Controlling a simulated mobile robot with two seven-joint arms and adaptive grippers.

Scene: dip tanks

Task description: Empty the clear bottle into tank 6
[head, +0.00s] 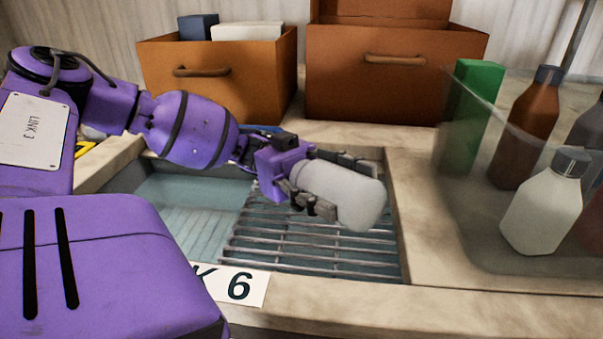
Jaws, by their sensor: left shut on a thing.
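My left gripper (325,182) is shut around a pale, cloudy, whitish bottle (355,205), which appears to be the clear bottle. It lies nearly level, its rounded end pointing right and slightly down. I see no neck or cap on it, and I cannot tell what it contains. It is held above tank 6 (340,302), over the metal bar rack (300,248) in the tank's right part. Blue-grey tank interior shows at the left. The label (240,285) reads "K 6", its left part hidden by my arm. My right gripper is out of view.
A clear bin (480,255) at the right holds a white bottle (545,205) with a grey cap, a brown bottle (525,130), a green box (470,115) and others. Two brown boxes (220,85) (390,80) with handles stand behind the tank.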

